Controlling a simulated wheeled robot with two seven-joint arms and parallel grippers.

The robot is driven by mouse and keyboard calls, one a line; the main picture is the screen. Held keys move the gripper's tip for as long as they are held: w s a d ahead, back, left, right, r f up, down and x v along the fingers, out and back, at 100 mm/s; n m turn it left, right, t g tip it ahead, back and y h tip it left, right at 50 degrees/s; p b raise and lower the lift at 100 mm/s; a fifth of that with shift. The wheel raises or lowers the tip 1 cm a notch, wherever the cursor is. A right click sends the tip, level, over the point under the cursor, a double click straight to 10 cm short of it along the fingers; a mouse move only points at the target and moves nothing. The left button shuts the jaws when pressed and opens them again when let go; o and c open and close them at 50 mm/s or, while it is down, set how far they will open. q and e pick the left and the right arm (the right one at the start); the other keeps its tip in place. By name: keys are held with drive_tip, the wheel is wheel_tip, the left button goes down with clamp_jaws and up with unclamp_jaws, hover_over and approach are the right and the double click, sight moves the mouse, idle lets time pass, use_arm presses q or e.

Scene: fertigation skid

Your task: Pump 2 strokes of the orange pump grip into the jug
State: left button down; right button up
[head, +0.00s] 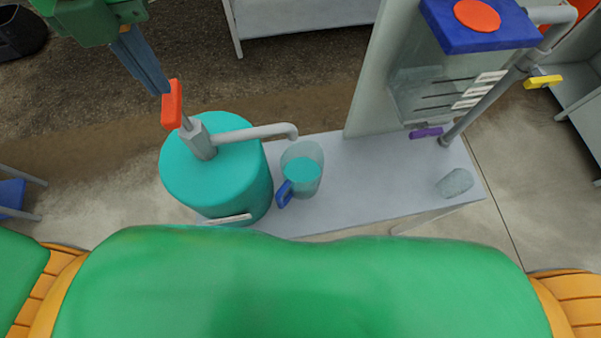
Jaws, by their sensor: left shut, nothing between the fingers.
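The orange pump grip (172,104) sits on top of a grey pump head and rod (200,139) on the teal drum (215,178). A pale spout (255,133) runs right from the pump head, and its tip ends above the jug's upper edge. The clear jug (317,158) with a blue handle (285,193) stands upright beside the drum, with teal liquid showing inside. My left gripper (158,90) comes in from the upper left, shut and empty, with its fingertips close to the orange grip; I cannot tell if they touch. My right gripper is not in view.
Behind stands a pale panel with a clear tank, a blue block (480,28) with an orange disc, a grey pipe, a yellow handle (543,82) and a purple handle (426,133).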

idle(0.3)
use_arm(q)
wheel_tip(320, 180, up, 4)
drive_tip(key=p, duration=0.3)
drive_tip(key=shift+p, duration=0.35)
drive_tip(key=shift+r, duration=0.95)
